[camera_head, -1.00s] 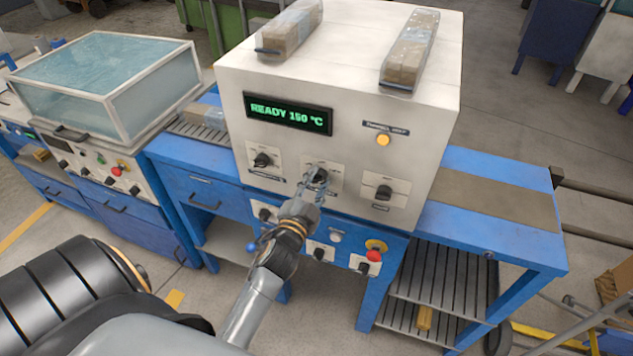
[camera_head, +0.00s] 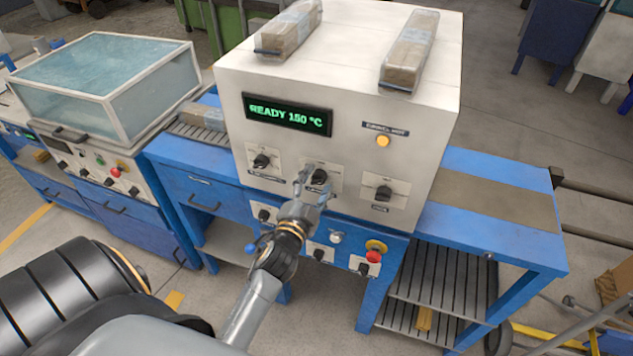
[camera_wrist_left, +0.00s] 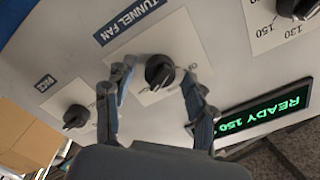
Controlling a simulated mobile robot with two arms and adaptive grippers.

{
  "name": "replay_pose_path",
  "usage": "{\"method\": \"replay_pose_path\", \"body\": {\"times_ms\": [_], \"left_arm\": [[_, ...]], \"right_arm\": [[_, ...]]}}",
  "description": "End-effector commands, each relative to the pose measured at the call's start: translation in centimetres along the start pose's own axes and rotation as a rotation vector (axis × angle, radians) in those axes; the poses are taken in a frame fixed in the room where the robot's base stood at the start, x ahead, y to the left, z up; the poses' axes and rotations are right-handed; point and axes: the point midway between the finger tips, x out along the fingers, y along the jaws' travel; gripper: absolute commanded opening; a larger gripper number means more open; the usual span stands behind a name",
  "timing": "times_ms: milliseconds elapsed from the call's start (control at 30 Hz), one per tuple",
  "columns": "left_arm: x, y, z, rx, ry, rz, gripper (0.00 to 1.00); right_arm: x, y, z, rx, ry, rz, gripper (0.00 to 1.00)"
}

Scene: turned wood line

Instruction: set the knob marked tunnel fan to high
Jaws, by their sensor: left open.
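The tunnel fan knob (camera_head: 319,176) is the middle black knob on the white machine's front. In the left wrist view the same knob (camera_wrist_left: 159,71) sits on a pale plate beside a "TUNNEL FAN" label (camera_wrist_left: 130,22). Its scale marks are too small to read surely, so I cannot tell its setting. My left gripper (camera_head: 312,186) is open in front of the knob. In the wrist view its fingers (camera_wrist_left: 157,88) stand on either side of the knob, with gaps showing between them and it. My right gripper is not in view.
A knob (camera_head: 262,160) is to the left and another knob (camera_head: 383,192) to the right on the same panel. The display (camera_head: 288,114) reads READY 150 °C. A red button (camera_head: 373,256) is below on the blue frame. Wrapped packs (camera_head: 410,50) lie on top.

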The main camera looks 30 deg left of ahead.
Motion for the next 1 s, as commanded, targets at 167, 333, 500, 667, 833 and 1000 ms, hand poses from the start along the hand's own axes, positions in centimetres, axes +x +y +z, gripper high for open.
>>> {"method": "replay_pose_path", "body": {"times_ms": [167, 333, 500, 667, 833, 1000], "left_arm": [[-2.7, 0.1, 0.1, -0.001, -0.004, 0.002, 0.56], [-5.4, 0.1, 0.1, 0.0, -0.004, 0.001, 0.56], [-6.8, 0.0, 0.0, 0.0, -0.001, 0.0, 0.56], [-7.1, 0.0, 0.0, 0.001, 0.0, -0.001, 0.56], [-7.0, 0.0, 0.0, 0.001, 0.0, -0.001, 0.56], [-7.0, 0.0, 0.0, 0.001, 0.0, 0.0, 0.56]], "right_arm": [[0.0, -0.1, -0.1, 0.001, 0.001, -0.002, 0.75], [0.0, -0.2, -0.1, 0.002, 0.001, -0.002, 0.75], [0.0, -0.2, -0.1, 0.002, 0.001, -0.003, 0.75], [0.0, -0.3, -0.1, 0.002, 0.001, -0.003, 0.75], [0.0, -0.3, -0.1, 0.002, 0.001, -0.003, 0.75], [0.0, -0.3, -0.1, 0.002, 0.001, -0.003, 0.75]]}}
